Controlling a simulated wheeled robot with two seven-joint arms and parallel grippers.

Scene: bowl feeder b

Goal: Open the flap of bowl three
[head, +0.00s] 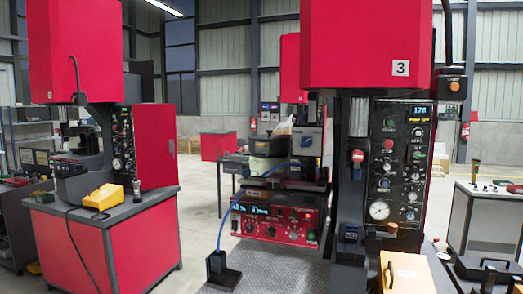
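A tall red and black machine (368,45) fills the centre right of the head view and carries a white plate with the number 3 (400,68). Its black control panel (402,165) has a lit display, several knobs and buttons, and a round gauge. A grey and black unit (308,142) is beside the panel, above a red control box (272,218) with lit readouts. I cannot make out a bowl or its flap clearly. Neither of my grippers shows in this view.
A similar red machine (70,50) stands at the left on a red cabinet with a grey top (110,218). An orange box (408,270) is low at the right. A small black stand (219,270) with a blue cable is in front. Open floor (205,235) lies between the machines.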

